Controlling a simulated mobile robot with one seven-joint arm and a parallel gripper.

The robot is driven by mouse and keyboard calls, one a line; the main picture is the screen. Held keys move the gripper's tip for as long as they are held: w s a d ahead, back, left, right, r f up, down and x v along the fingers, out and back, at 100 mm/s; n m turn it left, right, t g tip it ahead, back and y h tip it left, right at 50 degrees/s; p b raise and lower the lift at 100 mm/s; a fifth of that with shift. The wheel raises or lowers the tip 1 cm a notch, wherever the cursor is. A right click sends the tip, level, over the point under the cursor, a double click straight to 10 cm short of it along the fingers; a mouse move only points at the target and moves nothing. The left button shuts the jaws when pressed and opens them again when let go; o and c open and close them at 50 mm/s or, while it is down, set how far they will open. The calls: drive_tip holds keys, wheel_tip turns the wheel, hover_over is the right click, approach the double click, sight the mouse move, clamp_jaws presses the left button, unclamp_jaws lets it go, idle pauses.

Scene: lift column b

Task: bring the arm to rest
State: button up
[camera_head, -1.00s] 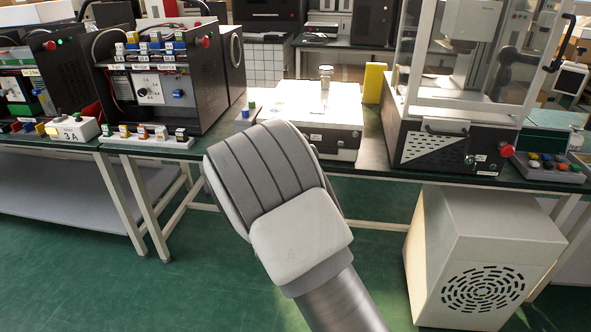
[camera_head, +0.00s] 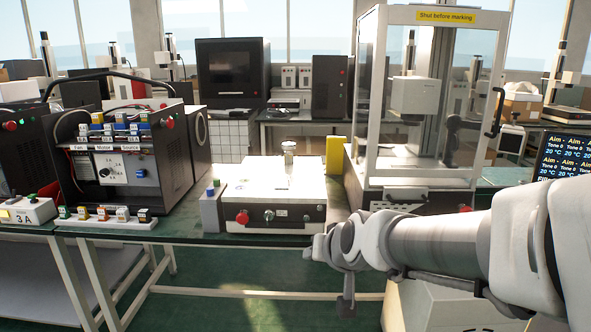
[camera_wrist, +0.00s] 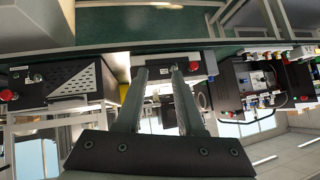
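My arm (camera_head: 430,245) comes in from the right in the head view and reaches left, nearly level, in front of the bench. Its far end is near the bench's front edge, just below the right side of the white box. My gripper (camera_wrist: 159,70) shows in the wrist view with its two dark fingers apart and nothing between them. In the head view the fingers cannot be made out clearly. The wrist picture is upside down, with the bench and machines seen beyond the fingers.
A white box (camera_head: 270,204) with a red button and a glass jar (camera_head: 289,148) on top stands on the bench (camera_head: 190,228). A glazed cabinet (camera_head: 383,185) is behind the arm on the right. A black test rack (camera_head: 125,168) stands left.

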drive_tip(key=s+d+g+h, duration=0.15)
drive_tip(key=s+d, duration=0.35)
drive_tip(key=s, duration=0.6)
drive_tip(key=s+d+g+h, duration=0.15)
drive_tip(key=s+d, duration=0.25)
drive_tip(key=s, duration=0.6)
wheel_tip(320, 180, up, 18)
drive_tip(key=g+p, duration=0.1)
drive_tip(key=p, duration=1.7)
drive_tip(key=shift+s+d+r+p, duration=0.2)
drive_tip(key=shift+r+p, duration=0.05)
drive_tip(key=shift+p, duration=0.05)
